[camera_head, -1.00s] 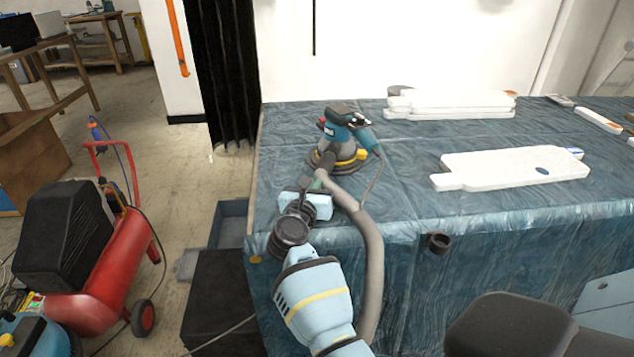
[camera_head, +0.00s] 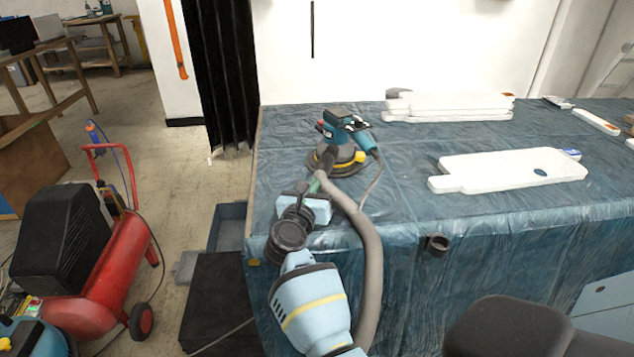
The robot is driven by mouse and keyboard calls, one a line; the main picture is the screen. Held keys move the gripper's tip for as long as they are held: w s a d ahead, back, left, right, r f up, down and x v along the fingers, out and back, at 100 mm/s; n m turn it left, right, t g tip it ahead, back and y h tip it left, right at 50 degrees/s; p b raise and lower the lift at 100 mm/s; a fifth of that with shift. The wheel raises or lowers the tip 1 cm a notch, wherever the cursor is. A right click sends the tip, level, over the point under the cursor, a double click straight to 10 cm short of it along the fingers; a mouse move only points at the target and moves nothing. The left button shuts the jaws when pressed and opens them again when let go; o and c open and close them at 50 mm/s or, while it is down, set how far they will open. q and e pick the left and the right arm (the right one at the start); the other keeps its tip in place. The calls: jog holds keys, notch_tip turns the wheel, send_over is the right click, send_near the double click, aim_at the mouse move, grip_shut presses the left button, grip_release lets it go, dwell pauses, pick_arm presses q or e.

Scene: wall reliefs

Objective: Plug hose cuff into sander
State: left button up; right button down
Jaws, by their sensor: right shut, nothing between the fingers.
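The sander (camera_head: 337,131), teal and black with a yellow-edged base, stands on the blue-covered table (camera_head: 410,165). The grey hose (camera_head: 371,260) rises over the front edge and bends toward the sander's near side. The wrist partly hides the table there.
A white board with a hole (camera_head: 505,172) lies to the right, with stacked white boards (camera_head: 450,106) behind. A dark ring-shaped holder (camera_head: 437,245) is on the front edge. A red compressor (camera_head: 110,280) stands on the floor at left. The table's middle is clear.

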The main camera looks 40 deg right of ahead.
jog(key=shift+s+a, duration=0.4)
jog(key=shift+a, duration=0.2)
jog(key=shift+d, duration=0.1)
